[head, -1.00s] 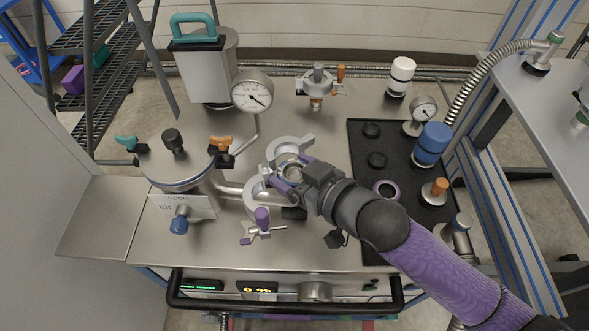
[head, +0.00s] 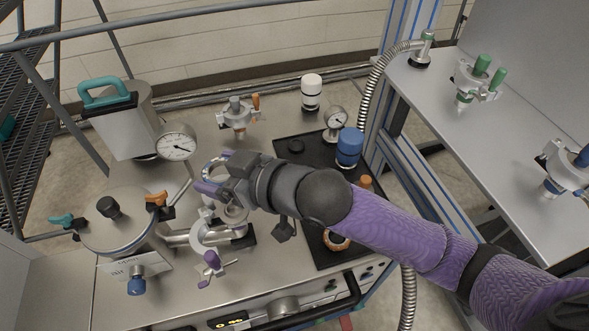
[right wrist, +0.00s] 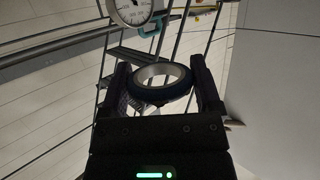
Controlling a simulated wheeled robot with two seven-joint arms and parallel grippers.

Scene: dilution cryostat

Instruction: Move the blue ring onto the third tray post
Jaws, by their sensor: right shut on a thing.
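My right gripper (head: 208,178) is shut on the blue ring (right wrist: 163,83), a dark blue band with a bright metal inside. In the right wrist view it sits between the two fingers, tilted. In the head view the ring (head: 212,168) is partly hidden by the gripper, held near the pipe fittings left of the tray. The black tray (head: 318,255) lies to the right, partly covered by my right arm. One dark post (head: 296,145) shows bare near its far end. A tan ring (head: 338,241) shows near its front. The middle posts are hidden. My left gripper is out of view.
A large gauge (head: 176,145) and a lidded vessel (head: 118,225) stand left of the gripper. A purple-handled clamp (head: 213,265) lies in front.

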